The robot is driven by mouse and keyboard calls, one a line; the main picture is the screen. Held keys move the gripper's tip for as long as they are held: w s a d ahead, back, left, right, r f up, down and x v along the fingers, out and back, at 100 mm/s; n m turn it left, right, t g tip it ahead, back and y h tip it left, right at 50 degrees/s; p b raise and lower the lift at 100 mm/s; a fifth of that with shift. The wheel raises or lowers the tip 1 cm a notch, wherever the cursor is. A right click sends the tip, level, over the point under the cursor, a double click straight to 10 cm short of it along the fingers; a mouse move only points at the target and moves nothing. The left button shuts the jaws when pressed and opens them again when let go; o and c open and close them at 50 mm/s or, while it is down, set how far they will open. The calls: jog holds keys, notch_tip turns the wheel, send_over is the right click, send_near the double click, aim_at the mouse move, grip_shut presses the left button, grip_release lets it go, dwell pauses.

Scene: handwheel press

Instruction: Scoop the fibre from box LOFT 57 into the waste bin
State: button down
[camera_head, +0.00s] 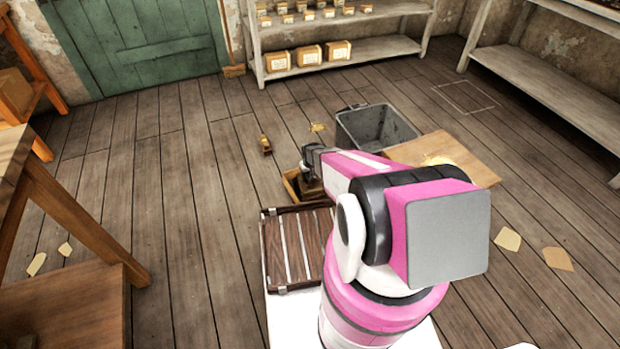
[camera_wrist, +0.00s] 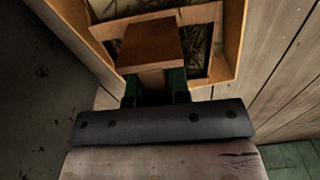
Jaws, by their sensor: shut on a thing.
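In the wrist view my gripper (camera_wrist: 155,90) has its dark green fingers shut on the handle of a wooden scoop (camera_wrist: 150,45). The scoop's flat brown part lies over an open wooden box (camera_wrist: 237,40). Dark streaky fibre (camera_wrist: 197,40) shows inside the box around the scoop; how much the scoop holds is hidden. In the head view the small box (camera_head: 290,186) stands on the floor under my gripper (camera_head: 310,172), partly covered by it. No label can be read on it. The grey waste bin (camera_head: 345,128) stands open, just behind and right of the box.
A dark slatted crate (camera_head: 272,250) is in front of the box. A small brown item (camera_head: 265,145) and yellowish scraps (camera_head: 508,238) lie on the floor. A table (camera_head: 60,200) stands left; shelves (camera_head: 370,48) line the back.

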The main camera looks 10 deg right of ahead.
jog(key=shift+w+r, duration=0.1)
jog(key=shift+r, duration=3.95)
jog(key=shift+r, duration=0.1)
